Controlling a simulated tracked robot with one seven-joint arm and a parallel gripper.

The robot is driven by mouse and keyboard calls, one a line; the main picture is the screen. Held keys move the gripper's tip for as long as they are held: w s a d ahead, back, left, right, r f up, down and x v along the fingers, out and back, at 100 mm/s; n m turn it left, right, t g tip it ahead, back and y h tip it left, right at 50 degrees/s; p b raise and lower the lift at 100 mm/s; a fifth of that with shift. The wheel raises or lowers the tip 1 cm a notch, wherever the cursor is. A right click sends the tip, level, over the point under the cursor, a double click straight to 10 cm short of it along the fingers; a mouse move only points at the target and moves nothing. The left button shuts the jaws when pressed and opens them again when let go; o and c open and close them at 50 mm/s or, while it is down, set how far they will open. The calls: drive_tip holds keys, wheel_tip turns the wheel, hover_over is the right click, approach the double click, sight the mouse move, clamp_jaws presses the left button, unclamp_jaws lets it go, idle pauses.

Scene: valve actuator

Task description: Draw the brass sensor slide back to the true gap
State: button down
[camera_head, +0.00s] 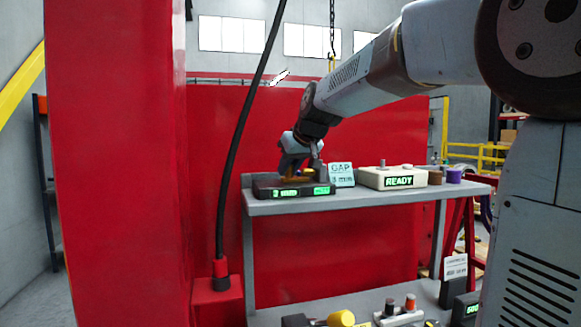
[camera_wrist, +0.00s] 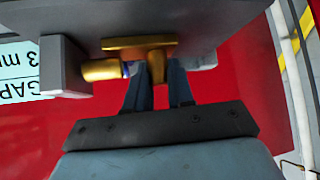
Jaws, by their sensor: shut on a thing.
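The brass sensor slide (camera_head: 297,184) sits on a dark gauge base (camera_head: 264,190) at the left end of the grey shelf. The base's green display appears to read "2 mm"; a second green readout beside it is too small to read. My gripper (camera_head: 300,169) reaches down onto the slide from above. In the wrist view, the brass slide (camera_wrist: 104,70) shows a round barrel and a crosspiece. My gripper's fingers (camera_wrist: 158,70) are shut on its brass part. The barrel's left end meets a grey block (camera_wrist: 66,66).
A "GAP 3 mm" card (camera_head: 341,175) stands just right of the base. Further right are a cream box reading "READY" (camera_head: 392,178) and brown and purple cylinders. A red wall (camera_head: 230,130) stands behind the shelf (camera_head: 370,199). A black cable (camera_head: 237,130) hangs to the left.

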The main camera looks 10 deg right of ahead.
drive_tip(key=shift+a, duration=0.55)
drive_tip(key=c, duration=1.3)
unclamp_jaws()
drive_tip(key=shift+o, duration=0.2)
drive_tip(key=v, duration=1.3)
drive_tip(key=shift+s+r, duration=0.25)
drive_tip(key=shift+r, duration=0.05)
drive_tip(key=shift+d, duration=0.1)
drive_tip(key=s+d+f+m+g+h, duration=0.1)
drive_tip(key=s+d+f+m, duration=0.1)
drive_tip(key=s+f, duration=0.9)
drive_tip(key=s+d+f+m+g+h, duration=0.1)
drive_tip(key=s+d+f, duration=0.3)
drive_tip(key=s+f, duration=0.7)
wheel_tip(320, 180, down, 4)
drive_tip(key=shift+s+d+f+m+g+h, duration=0.15)
drive_tip(key=shift+s+f+m+g+h, duration=0.05)
drive_tip(key=shift+s+m+g+h, duration=0.25)
